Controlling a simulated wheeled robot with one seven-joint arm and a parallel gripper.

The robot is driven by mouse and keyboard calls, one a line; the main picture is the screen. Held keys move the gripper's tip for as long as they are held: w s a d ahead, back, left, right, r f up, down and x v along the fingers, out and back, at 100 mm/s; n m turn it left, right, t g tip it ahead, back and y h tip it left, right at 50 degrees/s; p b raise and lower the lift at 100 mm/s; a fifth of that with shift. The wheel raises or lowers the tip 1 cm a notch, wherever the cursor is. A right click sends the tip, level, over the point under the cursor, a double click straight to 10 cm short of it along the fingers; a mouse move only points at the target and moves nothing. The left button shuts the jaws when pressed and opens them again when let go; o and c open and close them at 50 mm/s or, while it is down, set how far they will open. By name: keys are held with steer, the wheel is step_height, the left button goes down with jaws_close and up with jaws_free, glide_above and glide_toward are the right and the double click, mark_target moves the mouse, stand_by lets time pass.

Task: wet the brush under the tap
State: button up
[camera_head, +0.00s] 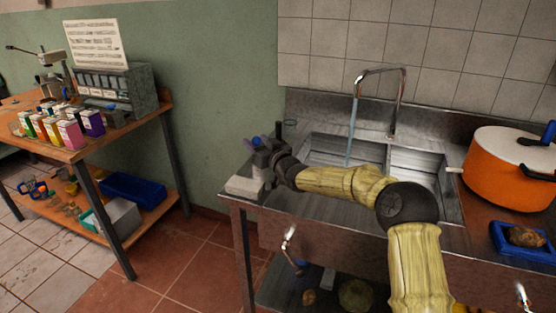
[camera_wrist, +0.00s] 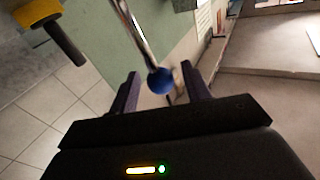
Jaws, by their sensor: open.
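My gripper (camera_head: 264,139) is at the left end of the steel sink, beside the wall; it also shows in the wrist view (camera_wrist: 159,74). Its two dark fingers are apart. In the wrist view a blue ball (camera_wrist: 161,81) on the end of a shiny metal rod (camera_wrist: 134,32) appears between the fingers; I cannot tell whether it touches them. The tap (camera_head: 384,73) arches over the sink to the right of my gripper. A stream of water (camera_head: 352,130) runs from it into the left basin (camera_head: 330,143). I cannot make out a brush for certain.
A pale block (camera_head: 244,187) lies at the counter's left front corner, below my gripper. An orange pot (camera_head: 510,165) and a blue tray (camera_head: 517,250) stand at the right. A wooden table (camera_head: 75,150) with several coloured cartons stands at the left. Open floor lies between.

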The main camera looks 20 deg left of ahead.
steer(key=b+v, duration=0.1)
steer(key=v, duration=1.5)
steer(key=shift+s+d, duration=0.2)
steer(key=shift+d, duration=0.05)
steer(key=shift+a, duration=0.1)
